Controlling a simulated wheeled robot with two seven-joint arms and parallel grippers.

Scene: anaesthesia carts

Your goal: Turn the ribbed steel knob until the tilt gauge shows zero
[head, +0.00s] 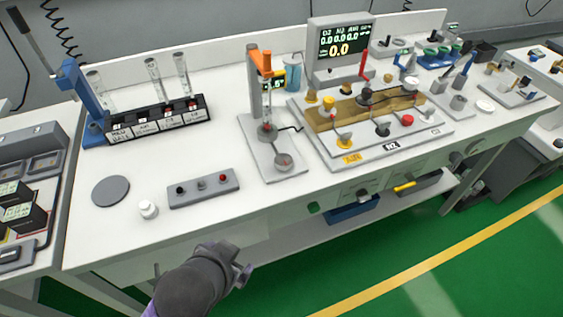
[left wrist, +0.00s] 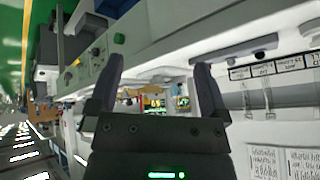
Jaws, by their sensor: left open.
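A round grey knob (head: 456,157) sits on the bench's front face at the right in the head view. It may be the ribbed steel knob, but I cannot make out ribs. A small lit display (head: 274,83) behind the orange-topped stand reads roughly 1.6; I cannot tell whether it is the tilt gauge. My left gripper (head: 241,272) is in front of the bench's front edge, well left of the grey knob. In the left wrist view its two fingers (left wrist: 160,65) are apart with nothing between them. My right gripper is not in view.
The green floor in front is open.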

